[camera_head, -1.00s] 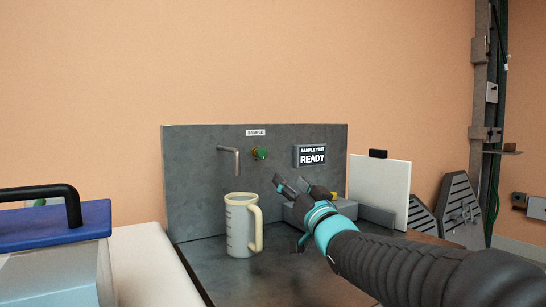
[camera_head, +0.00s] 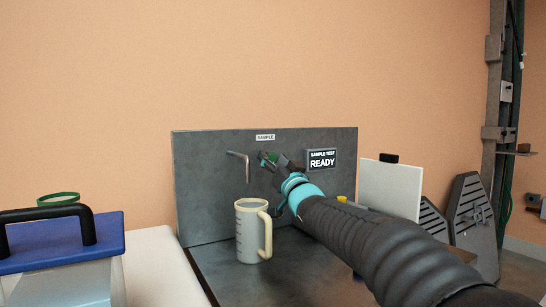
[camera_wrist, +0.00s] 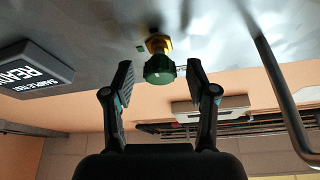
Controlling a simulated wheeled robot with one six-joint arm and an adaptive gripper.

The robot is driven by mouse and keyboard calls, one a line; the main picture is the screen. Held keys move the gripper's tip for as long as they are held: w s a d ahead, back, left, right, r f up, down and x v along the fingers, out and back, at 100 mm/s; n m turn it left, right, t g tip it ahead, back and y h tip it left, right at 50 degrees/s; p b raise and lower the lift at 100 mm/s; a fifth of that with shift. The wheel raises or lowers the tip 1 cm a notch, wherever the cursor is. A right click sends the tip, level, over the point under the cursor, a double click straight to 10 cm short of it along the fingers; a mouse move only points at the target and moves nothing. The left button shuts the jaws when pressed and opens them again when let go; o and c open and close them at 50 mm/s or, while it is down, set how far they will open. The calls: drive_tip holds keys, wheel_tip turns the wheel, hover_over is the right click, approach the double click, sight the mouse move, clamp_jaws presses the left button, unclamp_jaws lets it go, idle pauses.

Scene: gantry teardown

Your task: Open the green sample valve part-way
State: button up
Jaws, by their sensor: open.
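The green sample valve (camera_head: 272,156) is a small green knob on the grey panel, right of the bent spout (camera_head: 243,165). In the head view it is partly hidden by my gripper (camera_head: 272,163). In the wrist view the green knob (camera_wrist: 160,70) sits on a brass stem, between and just beyond the fingertips of my gripper (camera_wrist: 158,82). The fingers are apart, one on each side of the knob, with visible gaps. A measuring jug (camera_head: 248,232) with a cream handle stands upright below the spout.
The sample test display (camera_head: 321,160) reads READY, right of the valve. A white board (camera_head: 390,188) stands at the right. A blue-lidded box (camera_head: 60,240) with a black handle is at the left. The spout (camera_wrist: 280,85) is right of my gripper in the wrist view.

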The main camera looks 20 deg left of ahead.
drive_tip(key=shift+w+a+r, duration=0.15)
drive_tip(key=shift+w+a, duration=0.1)
clamp_jaws()
drive_tip(key=shift+n, duration=0.4)
drive_tip(key=n+g+y, duration=0.1)
drive_tip(key=n, duration=0.2)
drive_tip(key=n+g+y, duration=0.1)
drive_tip(key=n+g, duration=0.1)
drive_tip(key=n, duration=0.1)
drive_tip(key=shift+y+p, duration=0.3)
drive_tip(key=shift+n+g+y+p, duration=0.4)
drive_tip(key=shift+n+g, duration=0.5)
drive_tip(key=shift+n, duration=1.3)
